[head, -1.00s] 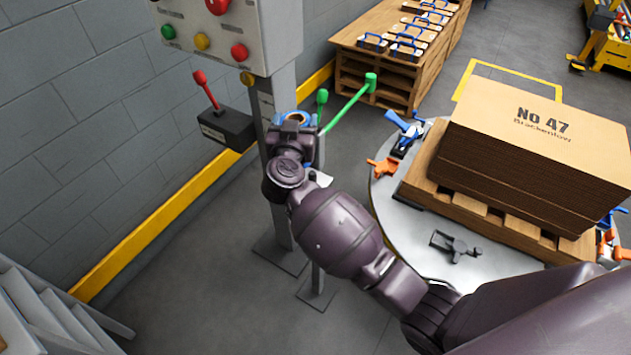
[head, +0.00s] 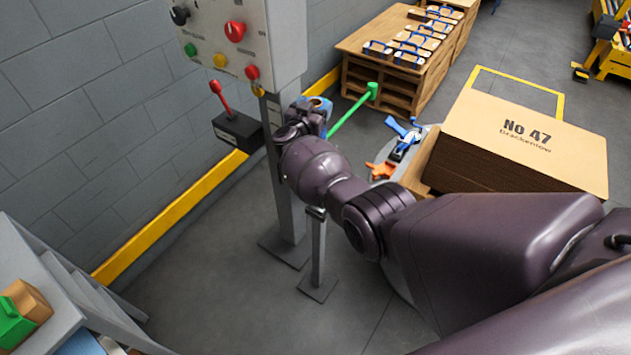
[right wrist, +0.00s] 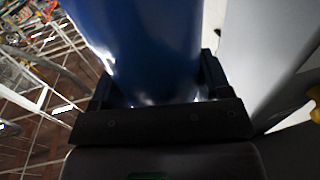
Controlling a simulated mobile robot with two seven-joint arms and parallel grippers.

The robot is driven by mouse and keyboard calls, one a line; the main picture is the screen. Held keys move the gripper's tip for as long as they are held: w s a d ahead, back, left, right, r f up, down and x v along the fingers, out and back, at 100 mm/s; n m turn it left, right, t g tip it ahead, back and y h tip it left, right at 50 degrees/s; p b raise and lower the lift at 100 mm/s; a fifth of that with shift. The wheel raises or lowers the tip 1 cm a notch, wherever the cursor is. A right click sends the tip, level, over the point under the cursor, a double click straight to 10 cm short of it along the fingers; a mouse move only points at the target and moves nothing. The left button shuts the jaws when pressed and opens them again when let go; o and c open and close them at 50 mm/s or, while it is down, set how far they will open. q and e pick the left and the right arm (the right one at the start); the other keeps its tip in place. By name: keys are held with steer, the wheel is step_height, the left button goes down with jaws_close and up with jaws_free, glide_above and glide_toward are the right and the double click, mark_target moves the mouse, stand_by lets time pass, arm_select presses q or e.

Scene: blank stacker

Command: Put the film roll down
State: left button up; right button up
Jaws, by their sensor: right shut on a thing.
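The film roll (right wrist: 135,45) is blue and glossy and fills the upper middle of the right wrist view. My right gripper (right wrist: 150,95) is shut on it, with dark jaw parts on both sides. In the head view the roll (head: 320,104) shows only as a small blue piece with a brownish end at my right gripper (head: 308,118). It is held up in front of the grey control column; the arm hides most of it. What lies directly under the roll cannot be seen. My left gripper is not in view.
A control box (head: 245,45) and a red-handled lever box (head: 238,132) stand close left of the hand. A green-knobbed bar (head: 352,108) extends just right of it. A thin post (head: 318,260) stands below. Floor is clear lower middle.

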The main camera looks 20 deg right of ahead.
step_height(320, 180, down, 20)
steer(key=b, duration=0.9)
steer(key=shift+f, duration=0.3)
steer(key=shift+r, duration=0.35)
steer(key=shift+f+b, duration=0.25)
steer(key=shift+b, duration=0.05)
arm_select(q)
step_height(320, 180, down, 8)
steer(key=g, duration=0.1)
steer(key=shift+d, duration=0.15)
arm_select(e)
steer(key=o, duration=1.5)
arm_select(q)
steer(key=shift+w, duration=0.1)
arm_select(e)
steer(key=shift+r, duration=0.15)
